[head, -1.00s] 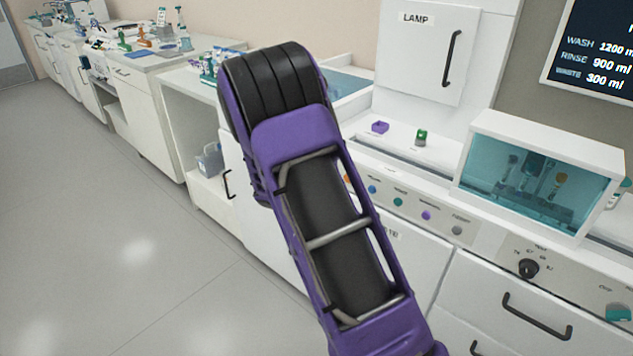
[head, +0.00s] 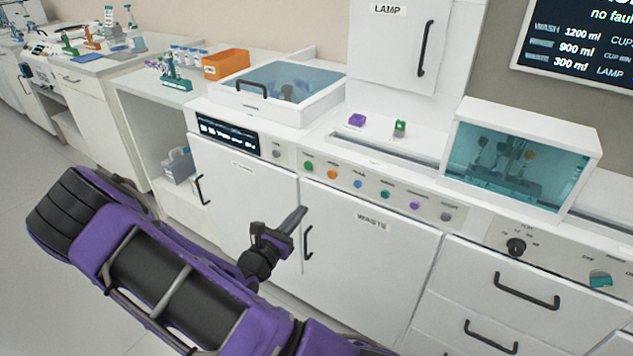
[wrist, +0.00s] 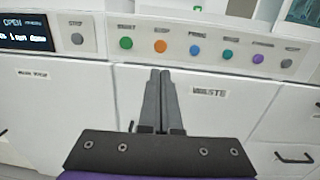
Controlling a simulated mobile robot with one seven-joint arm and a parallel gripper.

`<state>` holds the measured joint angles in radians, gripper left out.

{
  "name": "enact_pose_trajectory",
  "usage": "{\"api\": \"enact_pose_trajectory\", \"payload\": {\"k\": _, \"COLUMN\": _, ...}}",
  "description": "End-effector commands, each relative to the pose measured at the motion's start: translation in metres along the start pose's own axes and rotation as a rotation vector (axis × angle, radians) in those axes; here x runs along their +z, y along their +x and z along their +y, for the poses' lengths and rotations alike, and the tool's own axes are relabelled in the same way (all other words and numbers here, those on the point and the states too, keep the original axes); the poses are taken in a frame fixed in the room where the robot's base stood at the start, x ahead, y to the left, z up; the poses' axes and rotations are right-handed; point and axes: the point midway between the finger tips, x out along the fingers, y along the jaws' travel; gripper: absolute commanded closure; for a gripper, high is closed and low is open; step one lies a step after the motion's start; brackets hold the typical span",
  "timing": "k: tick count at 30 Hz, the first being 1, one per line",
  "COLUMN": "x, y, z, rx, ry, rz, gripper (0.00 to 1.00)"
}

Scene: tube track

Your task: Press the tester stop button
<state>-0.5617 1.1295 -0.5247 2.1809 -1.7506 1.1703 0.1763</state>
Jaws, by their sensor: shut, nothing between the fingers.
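A grey round button (head: 277,153) sits right of a dark display on the machine's front strip. It also shows in the wrist view (wrist: 77,38), under a small blurred label that seems to read "STOP". A separate row to its right has a green button (wrist: 126,43), an orange button (wrist: 161,46), several other coloured ones and another grey button (wrist: 286,63); their labels are too blurred to read surely. My gripper (head: 302,211) is shut and empty, in front of the white cabinet doors and below the button row. Its fingertips (wrist: 160,72) touch no button.
The dark display (head: 227,134) is left of the grey button. A glass-lidded box (head: 290,110) and a teal-windowed case (head: 590,150) stand on the counter. Door handles (head: 308,248) stick out near my gripper. A dark knob (head: 516,247) is at the right. Open floor lies left.

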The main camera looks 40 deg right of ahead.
Motion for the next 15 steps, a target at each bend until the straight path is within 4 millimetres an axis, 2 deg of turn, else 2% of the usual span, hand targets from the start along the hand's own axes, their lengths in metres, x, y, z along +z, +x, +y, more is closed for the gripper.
{"api": "enact_pose_trajectory", "payload": {"k": 10, "x": -0.001, "y": 0.003, "z": 0.000, "rx": -0.002, "ry": 0.002, "rz": 0.002, "gripper": 1.00}}
{"api": "enact_pose_trajectory", "payload": {"k": 15, "x": -0.001, "y": 0.025, "z": -0.001, "rx": -0.005, "ry": 0.002, "rz": 0.001, "gripper": 1.00}}
